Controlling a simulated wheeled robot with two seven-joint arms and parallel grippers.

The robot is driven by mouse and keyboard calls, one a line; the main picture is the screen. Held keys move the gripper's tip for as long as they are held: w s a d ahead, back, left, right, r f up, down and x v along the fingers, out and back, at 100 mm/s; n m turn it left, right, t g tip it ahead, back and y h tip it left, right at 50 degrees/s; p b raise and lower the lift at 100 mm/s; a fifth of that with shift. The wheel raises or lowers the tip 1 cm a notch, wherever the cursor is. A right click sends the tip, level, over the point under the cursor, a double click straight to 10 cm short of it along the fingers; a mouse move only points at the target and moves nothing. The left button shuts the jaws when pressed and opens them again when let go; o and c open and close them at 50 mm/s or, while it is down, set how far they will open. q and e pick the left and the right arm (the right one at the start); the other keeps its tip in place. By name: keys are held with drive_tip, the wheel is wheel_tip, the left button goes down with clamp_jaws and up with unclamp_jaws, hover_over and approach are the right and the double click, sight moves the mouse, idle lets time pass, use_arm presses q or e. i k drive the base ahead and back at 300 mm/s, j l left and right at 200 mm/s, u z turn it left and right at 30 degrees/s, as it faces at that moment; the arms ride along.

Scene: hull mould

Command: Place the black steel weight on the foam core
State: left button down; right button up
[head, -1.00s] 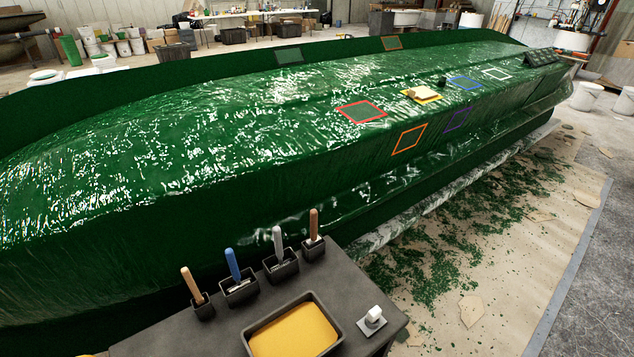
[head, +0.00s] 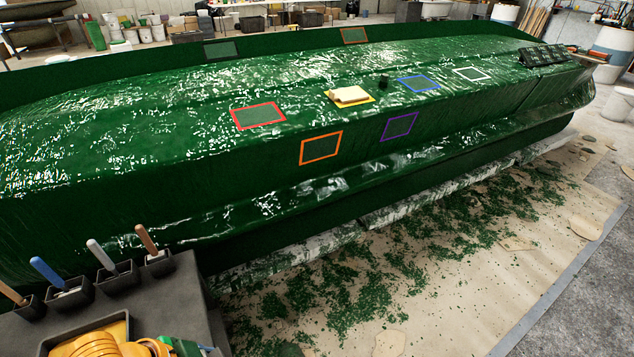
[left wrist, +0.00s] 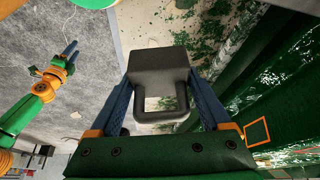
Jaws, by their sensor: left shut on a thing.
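The black steel weight (left wrist: 158,75), a dark block with a loop handle, is between the blue fingers of my left gripper (left wrist: 165,105) in the left wrist view. My left gripper is shut on it, above the floor beside the green hull. The foam core (head: 350,95) is a cream block lying in the yellow-marked square on top of the hull in the head view.
Coloured outlines, including red (head: 258,116), orange (head: 321,148) and blue (head: 418,84), mark the hull (head: 200,140). A small black object (head: 384,82) stands right of the foam core. A dark tool cart (head: 185,300) with brushes is at lower left. Green scraps litter the floor sheet.

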sight(342, 96)
drive_tip(key=i+l+u, duration=0.1)
drive_tip(key=i+l, duration=0.9)
drive_tip(key=i+l+u, duration=0.15)
drive_tip(key=i+l, duration=0.85)
drive_tip(key=l, duration=0.15)
